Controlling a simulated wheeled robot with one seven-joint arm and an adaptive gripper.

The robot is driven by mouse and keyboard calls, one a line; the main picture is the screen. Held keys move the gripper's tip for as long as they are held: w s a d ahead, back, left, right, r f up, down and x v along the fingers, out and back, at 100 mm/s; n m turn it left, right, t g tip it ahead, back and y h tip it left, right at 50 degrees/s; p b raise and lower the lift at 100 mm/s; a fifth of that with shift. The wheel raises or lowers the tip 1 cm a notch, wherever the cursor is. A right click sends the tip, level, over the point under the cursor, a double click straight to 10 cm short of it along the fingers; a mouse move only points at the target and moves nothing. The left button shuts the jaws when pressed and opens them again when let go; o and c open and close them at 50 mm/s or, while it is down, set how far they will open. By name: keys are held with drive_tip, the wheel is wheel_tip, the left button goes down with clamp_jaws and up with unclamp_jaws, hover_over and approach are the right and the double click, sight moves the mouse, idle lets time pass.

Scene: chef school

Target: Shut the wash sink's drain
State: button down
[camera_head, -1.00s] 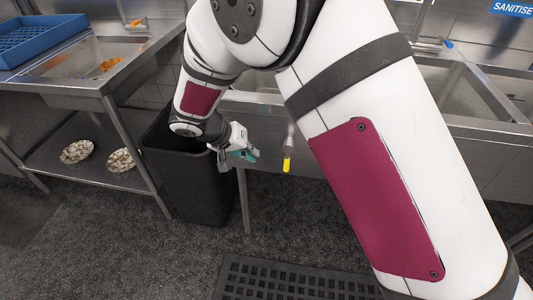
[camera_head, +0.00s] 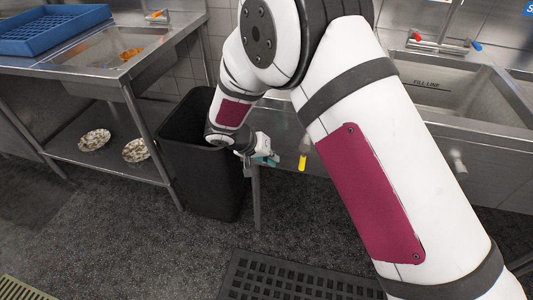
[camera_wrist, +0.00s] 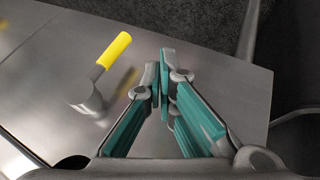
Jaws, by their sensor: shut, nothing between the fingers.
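A drain lever with a yellow grip (camera_head: 302,163) hangs under the front of the steel sink unit, right of my gripper (camera_head: 272,160). In the wrist view the yellow grip (camera_wrist: 113,50) sticks out from a metal stem against the steel front, left of my gripper (camera_wrist: 160,72). My gripper's teal-padded fingers are together and empty, apart from the lever. A basin marked "FILL LINE" (camera_head: 480,97) shows at right. My arm hides the basin above the yellow lever. No drain opening is visible, and I cannot tell which basin is the wash sink.
A black bin (camera_head: 190,185) stands beside and below my wrist, close to a steel table leg (camera_head: 256,200). At left is a steel table with a blue rack (camera_head: 55,30) and plates (camera_head: 95,139) on its lower shelf. Another lever (camera_head: 458,160) is at right. A black mat (camera_head: 290,278) lies on the floor.

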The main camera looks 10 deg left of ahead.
drive_tip(key=w+d+f, duration=0.2)
drive_tip(key=d, duration=0.3)
drive_tip(key=shift+d+f, duration=0.15)
drive_tip(key=shift+f, duration=0.2)
drive_tip(key=shift+w, duration=0.1)
